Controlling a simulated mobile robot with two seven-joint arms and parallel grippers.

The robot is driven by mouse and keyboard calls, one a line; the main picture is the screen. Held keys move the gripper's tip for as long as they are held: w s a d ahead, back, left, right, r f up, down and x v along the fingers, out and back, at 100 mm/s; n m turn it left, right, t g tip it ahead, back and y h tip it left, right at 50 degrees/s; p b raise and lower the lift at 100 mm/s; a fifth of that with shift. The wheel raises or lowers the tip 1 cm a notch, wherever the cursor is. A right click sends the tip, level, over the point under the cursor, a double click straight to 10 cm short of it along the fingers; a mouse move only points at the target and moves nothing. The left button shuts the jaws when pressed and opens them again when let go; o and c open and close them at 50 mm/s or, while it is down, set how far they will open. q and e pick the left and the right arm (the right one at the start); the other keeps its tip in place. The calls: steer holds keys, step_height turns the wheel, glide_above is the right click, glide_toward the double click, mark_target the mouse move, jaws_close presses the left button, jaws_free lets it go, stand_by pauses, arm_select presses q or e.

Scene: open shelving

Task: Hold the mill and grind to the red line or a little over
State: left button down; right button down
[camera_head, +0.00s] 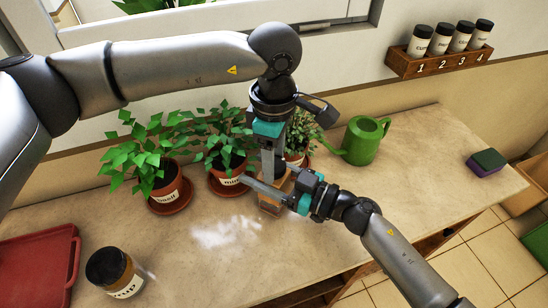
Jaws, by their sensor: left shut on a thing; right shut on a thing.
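The mill (269,209) stands upright on the counter in the middle, a small boxy brown body mostly hidden behind my grippers. My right gripper (268,187) reaches in from the lower right and is shut around the mill's body. My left gripper (271,168) points down from above and is shut at the mill's top. The part it holds is mostly hidden; a dark piece shows beside its fingers. No red line and no ground contents can be made out from here.
Potted plants (157,171) stand close behind the mill. A green watering can (363,140) and a sponge (486,163) lie to the right. A dark-lidded jar (113,272) and a red tray (38,268) are at left. A spice rack (440,58) hangs on the wall.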

arm_select(q)
steer(key=shift+r+m, duration=0.1)
steer(key=shift+m, duration=0.4)
steer(key=shift+c, duration=1.1)
jaws_free()
step_height(320, 180, up, 12)
